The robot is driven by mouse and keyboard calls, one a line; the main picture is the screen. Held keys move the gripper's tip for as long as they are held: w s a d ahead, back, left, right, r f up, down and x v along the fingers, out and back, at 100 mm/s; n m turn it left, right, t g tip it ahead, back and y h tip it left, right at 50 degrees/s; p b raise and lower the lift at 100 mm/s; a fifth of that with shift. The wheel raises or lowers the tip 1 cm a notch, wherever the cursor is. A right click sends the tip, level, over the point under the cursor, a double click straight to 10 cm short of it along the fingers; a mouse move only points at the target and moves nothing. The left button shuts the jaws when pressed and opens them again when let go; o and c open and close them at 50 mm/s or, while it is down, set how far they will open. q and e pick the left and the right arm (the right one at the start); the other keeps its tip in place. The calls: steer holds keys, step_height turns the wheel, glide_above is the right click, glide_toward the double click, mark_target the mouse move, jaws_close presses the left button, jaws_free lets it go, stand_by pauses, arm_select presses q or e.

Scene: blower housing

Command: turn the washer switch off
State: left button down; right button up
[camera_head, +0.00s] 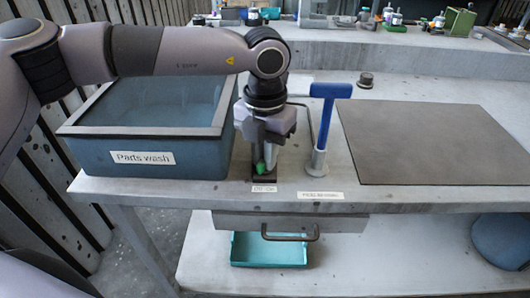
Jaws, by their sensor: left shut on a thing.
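The washer switch is a small dark box (265,181) on the table's front edge, just right of the blue-grey basin labelled "Parts wash" (141,158). Its green lever (261,168) shows under my left gripper (263,160). My left gripper points straight down and is shut on the green lever, with its fingers hiding most of it. A small label in front of the switch is too small to read surely. My right gripper is not in view.
A blue T-handled tool (325,112) stands upright close right of my left gripper. A dark flat mat (430,142) covers the right of the table. A drawer (340,223) and a teal tray (268,250) are below. Small items line the back.

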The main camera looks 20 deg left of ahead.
arm_select(q)
steer(key=shift+f+n+b, duration=0.15)
steer(key=shift+n+b, duration=0.45)
steer(key=shift+n, duration=0.2)
steer(key=n+b, duration=0.2)
steer(key=n, duration=0.1)
steer(key=shift+n, duration=0.3)
steer(key=n+b, duration=0.1)
steer(key=n, duration=0.1)
steer(key=shift+n+b, duration=1.1)
steer(key=shift+n, duration=1.1)
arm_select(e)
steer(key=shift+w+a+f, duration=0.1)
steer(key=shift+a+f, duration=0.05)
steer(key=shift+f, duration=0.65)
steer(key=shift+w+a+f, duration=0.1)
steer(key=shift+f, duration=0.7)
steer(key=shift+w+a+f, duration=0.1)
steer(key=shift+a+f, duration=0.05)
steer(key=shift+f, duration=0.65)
arm_select(q)
steer(key=shift+r, duration=0.2)
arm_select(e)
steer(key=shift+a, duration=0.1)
arm_select(q)
steer(key=c, duration=1.1)
jaws_free()
steer(key=shift+c, duration=0.2)
steer(key=shift+r, duration=0.1)
